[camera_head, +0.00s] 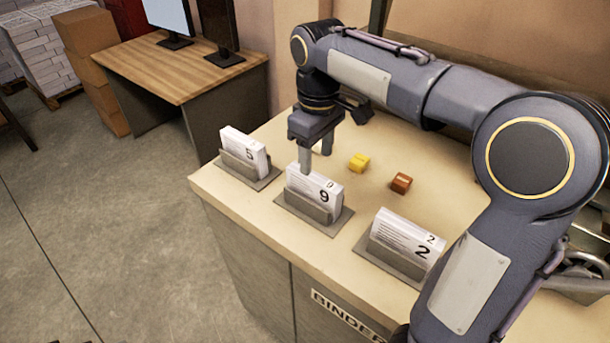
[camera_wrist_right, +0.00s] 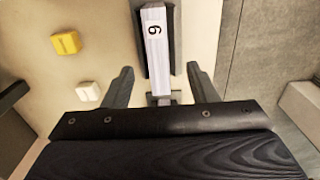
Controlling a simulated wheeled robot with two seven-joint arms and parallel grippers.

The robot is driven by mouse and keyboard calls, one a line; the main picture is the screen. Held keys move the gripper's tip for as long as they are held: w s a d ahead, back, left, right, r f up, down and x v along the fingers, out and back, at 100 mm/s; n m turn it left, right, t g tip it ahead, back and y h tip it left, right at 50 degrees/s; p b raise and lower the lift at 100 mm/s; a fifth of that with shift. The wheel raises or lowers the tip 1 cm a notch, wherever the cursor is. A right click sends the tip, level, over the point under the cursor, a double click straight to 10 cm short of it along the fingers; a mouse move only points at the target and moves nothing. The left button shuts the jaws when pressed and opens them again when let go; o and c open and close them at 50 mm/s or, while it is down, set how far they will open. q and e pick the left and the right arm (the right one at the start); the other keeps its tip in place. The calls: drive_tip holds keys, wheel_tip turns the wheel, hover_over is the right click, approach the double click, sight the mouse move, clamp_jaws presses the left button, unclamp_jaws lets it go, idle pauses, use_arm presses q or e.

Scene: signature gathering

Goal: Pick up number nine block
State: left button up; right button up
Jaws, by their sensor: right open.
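The number nine block (camera_head: 314,190) is a white stack of pages marked 9, upright in a grey holder (camera_head: 333,221) on the counter. It also shows in the right wrist view (camera_wrist_right: 155,55), upper middle, with its 9 seen on the top edge. My right gripper (camera_head: 316,157) is open and empty, pointing down over the back left end of the block. In the right wrist view the block lies in line with the gap between the fingers (camera_wrist_right: 160,71). Contact is not visible. My left gripper is not in view.
A block marked 5 (camera_head: 243,149) stands in a holder to the left, and one marked 2 (camera_head: 404,237) to the right. A small yellow block (camera_head: 359,162) and an orange-brown one (camera_head: 401,183) lie behind. A pale small block (camera_wrist_right: 88,91) shows in the wrist view.

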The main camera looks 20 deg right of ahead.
sight(314, 177)
drive_tip(key=shift+w+f, duration=0.1)
drive_tip(key=shift+w, duration=0.15)
drive_tip(key=shift+f, duration=1.25)
wheel_tip(314, 177, down, 5)
drive_tip(key=shift+w+p, duration=0.1)
drive_tip(key=shift+p, duration=0.35)
clamp_jaws()
wheel_tip(314, 177, up, 10)
drive_tip(key=shift+f, duration=0.15)
drive_tip(key=shift+r, duration=0.2)
